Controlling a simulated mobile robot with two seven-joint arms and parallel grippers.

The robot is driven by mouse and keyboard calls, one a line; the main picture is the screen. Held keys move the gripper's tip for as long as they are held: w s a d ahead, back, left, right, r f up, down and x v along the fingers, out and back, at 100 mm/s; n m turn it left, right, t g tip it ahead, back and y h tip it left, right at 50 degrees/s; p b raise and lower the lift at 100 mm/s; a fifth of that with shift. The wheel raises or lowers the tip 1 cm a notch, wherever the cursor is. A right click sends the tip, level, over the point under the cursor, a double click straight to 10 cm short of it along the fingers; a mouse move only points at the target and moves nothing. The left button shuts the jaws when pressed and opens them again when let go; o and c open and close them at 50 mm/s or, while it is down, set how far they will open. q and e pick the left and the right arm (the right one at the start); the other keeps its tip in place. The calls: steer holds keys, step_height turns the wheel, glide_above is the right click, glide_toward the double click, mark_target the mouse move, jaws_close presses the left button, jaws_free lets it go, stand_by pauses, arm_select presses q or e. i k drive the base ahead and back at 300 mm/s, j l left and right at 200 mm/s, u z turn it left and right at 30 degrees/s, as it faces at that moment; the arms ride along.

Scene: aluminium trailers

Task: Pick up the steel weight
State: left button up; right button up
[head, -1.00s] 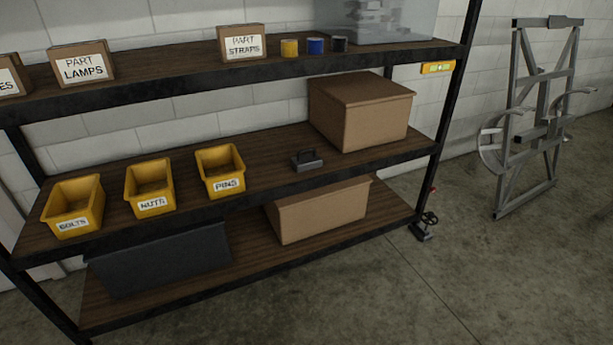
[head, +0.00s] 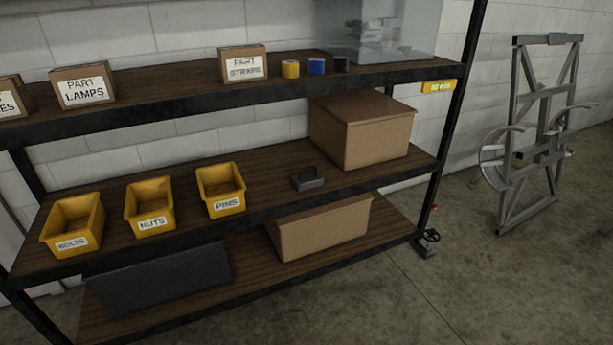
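The steel weight (head: 308,181) is a small dark grey block with a handle on top. It stands on the middle wooden shelf (head: 270,200) of the rack, near the front edge. It sits between the yellow PINS bin on its left and a cardboard box on its right, apart from both. Neither of my grippers is in view.
Yellow bins for bolts (head: 73,225), nuts (head: 150,207) and pins (head: 221,190) stand left of the weight. A cardboard box (head: 365,132) stands to its right. A black rack post (head: 455,110) bounds the right side.

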mark_target(301, 181)
steer(key=i+l, duration=0.1)
steer(key=i, duration=0.55)
steer(key=i+l+u, duration=0.1)
steer(key=i, duration=0.55)
steer(key=i+l, duration=0.15)
steer(key=i, duration=0.55)
steer(key=i+l+u, duration=0.1)
steer(key=i, duration=0.55)
